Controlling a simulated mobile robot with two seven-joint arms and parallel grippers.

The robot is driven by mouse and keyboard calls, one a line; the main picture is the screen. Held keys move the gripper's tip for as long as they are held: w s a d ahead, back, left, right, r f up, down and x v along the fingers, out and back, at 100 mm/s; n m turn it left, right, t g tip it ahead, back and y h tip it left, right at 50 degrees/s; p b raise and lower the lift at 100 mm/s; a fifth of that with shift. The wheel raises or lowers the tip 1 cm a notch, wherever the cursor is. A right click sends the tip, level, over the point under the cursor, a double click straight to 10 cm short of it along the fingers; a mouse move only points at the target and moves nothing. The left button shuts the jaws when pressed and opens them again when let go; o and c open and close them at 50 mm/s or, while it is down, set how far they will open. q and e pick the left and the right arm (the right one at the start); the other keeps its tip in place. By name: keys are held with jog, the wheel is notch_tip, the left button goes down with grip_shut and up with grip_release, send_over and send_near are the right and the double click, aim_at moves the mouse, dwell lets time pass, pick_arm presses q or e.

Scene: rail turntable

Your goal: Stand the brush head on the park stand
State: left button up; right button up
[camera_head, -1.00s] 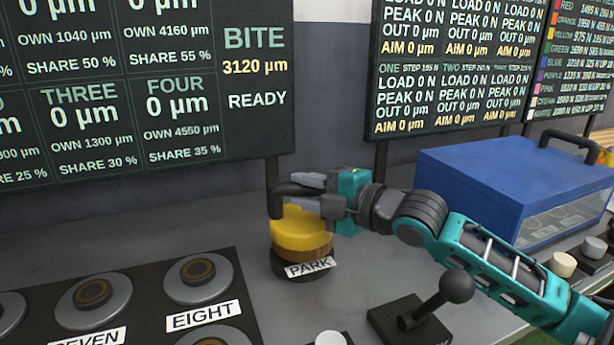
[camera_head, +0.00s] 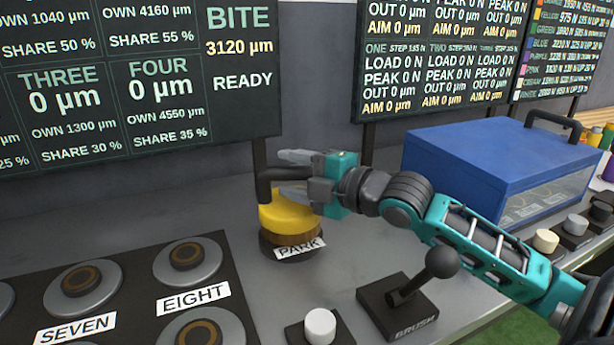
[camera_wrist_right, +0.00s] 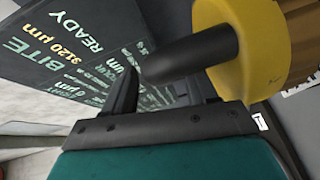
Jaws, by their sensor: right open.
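The brush head has a yellow body (camera_head: 284,214), brown bristles below it and a black handle (camera_head: 268,181) on top. It stands upright on the dark round park stand (camera_head: 274,249), behind the PARK label. My right gripper (camera_head: 284,174) is open at the handle, one finger above and one below it in the head view. In the right wrist view, the handle (camera_wrist_right: 190,56) reaches across near the spread fingers, with the yellow body (camera_wrist_right: 250,48) at upper right. The bristles partly hide the stand's top. My left gripper is out of view.
A blue box (camera_head: 490,160) stands at the right behind my right arm. A black lever (camera_head: 410,285) and a white knob (camera_head: 320,327) are in front. Round pads marked SEVEN (camera_head: 85,280) and EIGHT (camera_head: 188,257) lie to the left. Dark display boards stand behind.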

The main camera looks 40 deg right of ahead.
jog(key=shift+s, duration=0.15)
jog(key=shift+v, duration=1.15)
jog(key=p+v, duration=0.1)
jog(key=v, duration=0.8)
jog(key=shift+s, duration=0.2)
jog(key=shift+r, duration=0.15)
